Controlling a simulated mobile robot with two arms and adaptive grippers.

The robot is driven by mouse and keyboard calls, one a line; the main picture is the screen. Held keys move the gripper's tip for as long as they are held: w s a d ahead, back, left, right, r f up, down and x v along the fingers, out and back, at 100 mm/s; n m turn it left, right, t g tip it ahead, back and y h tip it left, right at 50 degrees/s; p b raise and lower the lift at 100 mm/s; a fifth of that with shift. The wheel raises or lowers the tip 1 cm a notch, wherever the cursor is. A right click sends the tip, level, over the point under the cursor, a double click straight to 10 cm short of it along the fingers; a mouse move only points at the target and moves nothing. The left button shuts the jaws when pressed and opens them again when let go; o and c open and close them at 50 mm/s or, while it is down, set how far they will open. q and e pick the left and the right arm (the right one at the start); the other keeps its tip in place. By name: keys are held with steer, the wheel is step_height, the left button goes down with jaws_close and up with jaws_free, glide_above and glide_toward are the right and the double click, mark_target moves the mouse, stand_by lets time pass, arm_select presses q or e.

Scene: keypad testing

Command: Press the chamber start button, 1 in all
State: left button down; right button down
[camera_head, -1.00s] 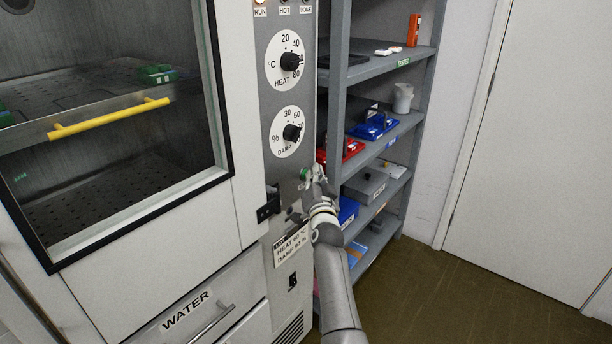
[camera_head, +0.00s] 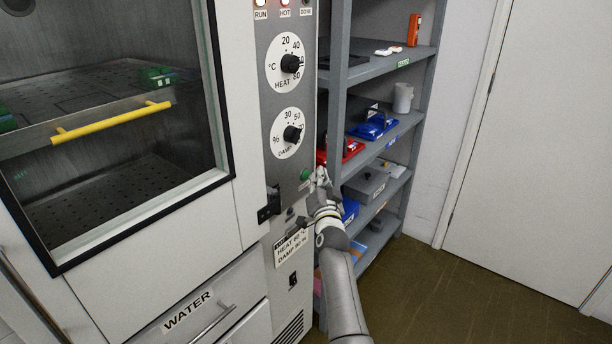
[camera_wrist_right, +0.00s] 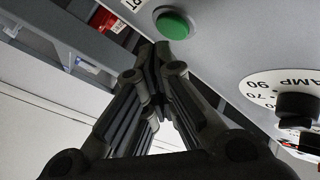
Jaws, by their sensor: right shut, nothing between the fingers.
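The green start button (camera_head: 305,174) sits on the grey control panel (camera_head: 270,165) of the chamber, below the DAMP dial (camera_head: 291,133). My right gripper (camera_head: 320,180) is shut and empty, just to the right of the button in the head view. In the right wrist view the green button (camera_wrist_right: 172,23) shows whole, just beyond the shut fingertips (camera_wrist_right: 155,48), with a small gap in the picture. The RUN lamp (camera_head: 260,3) and the HOT lamp (camera_head: 285,3) look lit; the DONE lamp (camera_head: 306,3) looks dark. My left gripper is not in view.
A grey shelf rack (camera_head: 345,75) with coloured boxes stands close to the right of the chamber. A black latch (camera_head: 270,204) juts out left of my gripper. Floor (camera_head: 430,290) at the right is clear.

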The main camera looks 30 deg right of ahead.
steer(key=s, duration=0.1)
steer(key=s+d+p, duration=0.1)
steer(key=s, duration=0.1)
steer(key=s+d+p, duration=0.1)
steer(key=shift+s, duration=0.35)
stand_by(0.7)
steer(key=s+a+f+n+g+y, duration=0.2)
steer(key=s+a+f, duration=0.15)
steer(key=f, duration=0.65)
steer(key=s+a+f+n+g+y, duration=0.15)
steer(key=a+f, duration=0.25)
steer(key=f, duration=0.6)
steer(key=s+a+f+n+g+y, duration=0.2)
steer(key=s+a+f+n, duration=0.15)
steer(key=f, duration=0.65)
steer(key=s+a+f+n+g+y+p, duration=0.1)
steer(key=s+a+f+n+g+y, duration=0.3)
steer(key=s+f, duration=1.35)
steer(key=s+a+f+n+g, duration=0.1)
steer(key=s+f, duration=0.3)
steer(key=s, duration=0.7)
steer(key=s+a+f+n+g+h, duration=0.1)
steer(key=s+f+g, duration=0.3)
steer(key=s, duration=0.7)
steer(key=s+a+f+n+g+h, duration=0.1)
steer(key=s+a+f+g, duration=0.1)
steer(key=s, duration=0.9)
step_height(320, 180, down, 2)
steer(key=shift+a+f, duration=0.1)
steer(key=shift+a, duration=0.4)
